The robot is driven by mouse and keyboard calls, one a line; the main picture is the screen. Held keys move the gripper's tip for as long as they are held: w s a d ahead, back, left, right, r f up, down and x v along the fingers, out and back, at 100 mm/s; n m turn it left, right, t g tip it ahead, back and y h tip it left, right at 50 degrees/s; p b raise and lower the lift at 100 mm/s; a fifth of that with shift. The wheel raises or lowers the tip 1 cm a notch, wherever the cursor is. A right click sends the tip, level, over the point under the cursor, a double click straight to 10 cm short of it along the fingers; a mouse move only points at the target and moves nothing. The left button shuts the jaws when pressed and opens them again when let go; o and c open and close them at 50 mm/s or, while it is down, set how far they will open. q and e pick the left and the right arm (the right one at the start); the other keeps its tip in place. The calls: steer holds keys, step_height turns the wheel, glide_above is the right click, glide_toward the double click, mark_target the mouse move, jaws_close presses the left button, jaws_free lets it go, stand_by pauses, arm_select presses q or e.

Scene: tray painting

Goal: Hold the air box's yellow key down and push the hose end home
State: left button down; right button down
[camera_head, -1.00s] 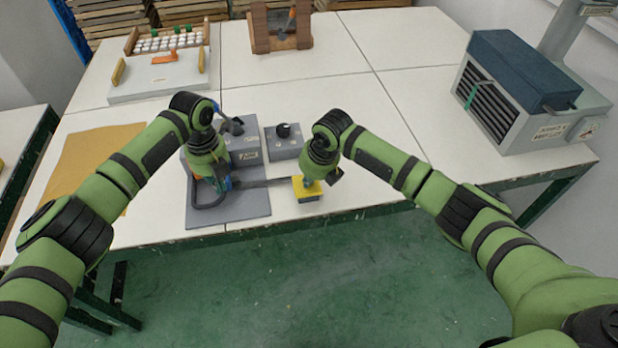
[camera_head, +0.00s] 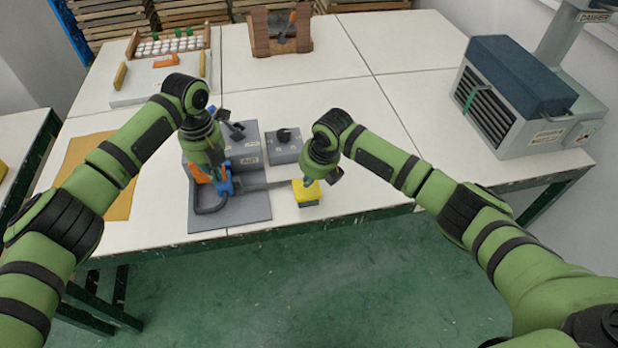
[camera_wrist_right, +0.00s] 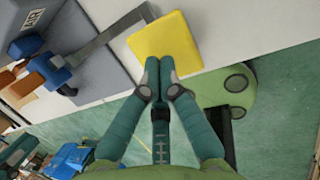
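The grey air box (camera_head: 246,148), marked AIR, stands on a grey base plate (camera_head: 255,208). Its yellow key (camera_head: 307,194) is a square pad at the end of a grey bar; it shows large in the right wrist view (camera_wrist_right: 165,47). My right gripper (camera_wrist_right: 158,68) has its teal fingers together, tips at the pad's near edge; I cannot tell how far the key is pressed. My left gripper (camera_head: 222,182) is low at the box's front left, among blue and orange parts. A dark hose (camera_head: 212,205) loops below it. The hose end and the fingers' grip are unclear.
A grey box with a black knob (camera_head: 284,145) stands right of the air box. A brown sheet (camera_head: 95,175) lies at left. A large blue-topped machine (camera_head: 515,85) stands at right. The table's front edge is just beyond the key.

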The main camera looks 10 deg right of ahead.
step_height(320, 180, up, 7)
steer(key=p, duration=0.5)
steer(key=shift+f, duration=0.1)
